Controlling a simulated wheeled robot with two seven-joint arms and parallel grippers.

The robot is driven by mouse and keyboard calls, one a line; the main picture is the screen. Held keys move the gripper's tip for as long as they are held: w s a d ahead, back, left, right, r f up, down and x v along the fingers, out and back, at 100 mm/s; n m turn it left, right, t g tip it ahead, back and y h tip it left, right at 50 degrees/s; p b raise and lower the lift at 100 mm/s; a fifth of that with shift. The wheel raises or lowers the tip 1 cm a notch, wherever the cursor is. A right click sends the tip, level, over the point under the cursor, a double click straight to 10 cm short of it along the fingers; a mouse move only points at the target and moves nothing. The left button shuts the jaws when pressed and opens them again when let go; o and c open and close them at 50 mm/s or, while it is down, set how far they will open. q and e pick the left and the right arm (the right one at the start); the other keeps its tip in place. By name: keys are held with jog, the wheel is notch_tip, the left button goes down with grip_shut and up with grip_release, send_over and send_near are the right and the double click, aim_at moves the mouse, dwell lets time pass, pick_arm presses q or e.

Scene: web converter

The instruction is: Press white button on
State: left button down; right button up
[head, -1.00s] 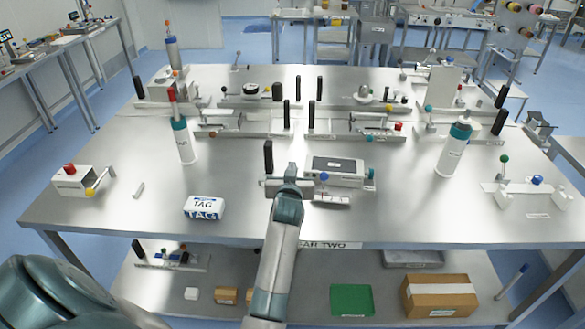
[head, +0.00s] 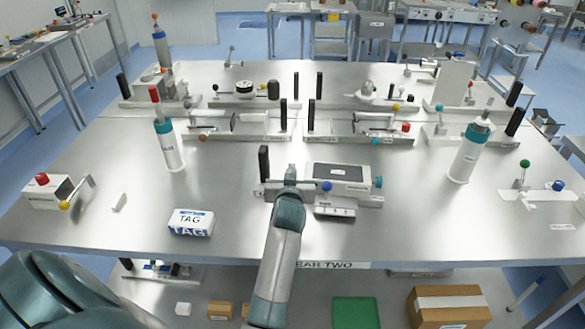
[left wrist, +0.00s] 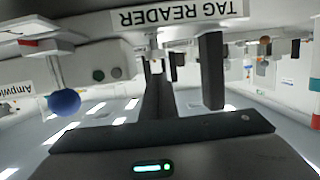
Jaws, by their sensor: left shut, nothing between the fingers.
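My left gripper (head: 290,172) is shut and empty, at the near left side of the tag reader (head: 340,173), a pale box with a dark top panel. A black upright post (head: 264,163) stands left of the gripper, and a blue ball knob (head: 327,186) is to its right. In the left wrist view, the "TAG READER" label (left wrist: 180,15) appears upside down above the shut fingers (left wrist: 157,78). I cannot clearly make out a white button. My right gripper is not in view.
A TAG box (head: 191,222) lies left of my arm. White bottles (head: 169,148) (head: 467,152) stand on either side. A red-knobbed box (head: 55,192) is at far left. Rail fixtures with upright posts fill the table behind. The front of the metal table (head: 420,235) is mostly clear.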

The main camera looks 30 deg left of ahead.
pick_arm(q)
jog(key=shift+s+d+f, duration=0.1)
jog(key=shift+s+f, duration=0.05)
jog(key=shift+f, duration=0.35)
jog(key=shift+f+b, duration=0.45)
jog(key=shift+b, duration=0.05)
jog(key=shift+w, duration=0.2)
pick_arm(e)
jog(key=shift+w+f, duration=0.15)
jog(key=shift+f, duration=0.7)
pick_arm(q)
jog(key=shift+s, duration=0.1)
notch_tip(320, 180, down, 2)
jog(key=shift+f+b, duration=0.1)
jog(key=shift+b, duration=0.45)
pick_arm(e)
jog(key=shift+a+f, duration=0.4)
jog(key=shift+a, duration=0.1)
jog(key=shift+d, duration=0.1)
